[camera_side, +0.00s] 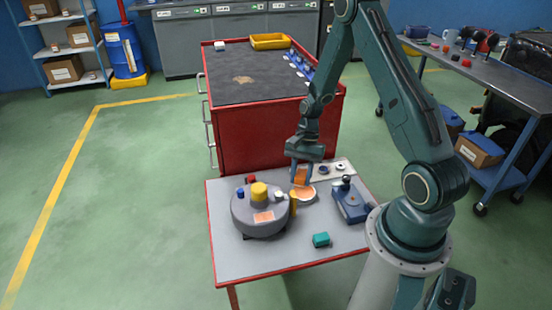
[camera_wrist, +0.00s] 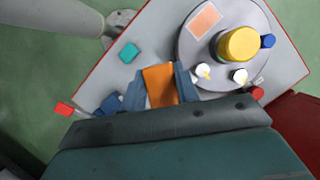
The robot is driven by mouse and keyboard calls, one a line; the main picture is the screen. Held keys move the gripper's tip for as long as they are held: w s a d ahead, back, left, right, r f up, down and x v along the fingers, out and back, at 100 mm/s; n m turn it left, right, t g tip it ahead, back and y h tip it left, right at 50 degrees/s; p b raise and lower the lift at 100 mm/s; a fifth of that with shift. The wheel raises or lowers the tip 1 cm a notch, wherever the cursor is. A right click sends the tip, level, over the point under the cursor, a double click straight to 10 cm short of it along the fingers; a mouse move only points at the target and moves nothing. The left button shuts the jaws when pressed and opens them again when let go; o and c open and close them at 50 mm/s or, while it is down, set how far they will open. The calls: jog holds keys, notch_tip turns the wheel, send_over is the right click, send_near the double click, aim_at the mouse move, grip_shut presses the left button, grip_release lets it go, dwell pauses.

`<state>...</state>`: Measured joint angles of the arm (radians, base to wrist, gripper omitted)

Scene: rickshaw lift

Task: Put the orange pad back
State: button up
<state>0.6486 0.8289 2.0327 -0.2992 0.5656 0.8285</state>
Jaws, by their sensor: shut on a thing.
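My gripper (camera_side: 301,172) is shut on the orange pad (camera_wrist: 160,86), one finger on each side of it in the wrist view. The orange pad also shows in the side view (camera_side: 301,178), held above the small table. Left of the gripper in the side view stands a grey round housing (camera_side: 245,218) with a yellow knob (camera_side: 259,190) and a flat orange patch (camera_side: 263,217). The patch shows in the wrist view (camera_wrist: 205,20).
A blue device with a dark knob (camera_side: 350,202) stands right of the dish. A teal block (camera_side: 321,240) lies near the table's front, and a red block (camera_side: 251,180) behind the housing. A red cabinet (camera_side: 270,140) stands close behind the table. The front left tabletop is clear.

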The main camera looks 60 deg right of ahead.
jog(key=shift+s+d+r+m+t, duration=0.15)
jog(key=shift+s+d+m, duration=0.3)
jog(key=shift+s, duration=0.3)
jog(key=shift+s+d+r+m+t, duration=0.2)
jog(key=shift+s+d+m, duration=0.25)
jog(key=shift+s, duration=0.25)
jog(key=shift+s+d+r+m+t, duration=0.15)
jog(key=shift+s+d+m, duration=0.3)
jog(key=shift+s, duration=0.3)
jog(key=shift+f, duration=0.1)
notch_tip(320, 180, down, 16)
jog(key=shift+f, duration=0.1)
jog(key=shift+f, duration=1.85)
jog(key=shift+f, duration=0.15)
jog(key=o, duration=0.9)
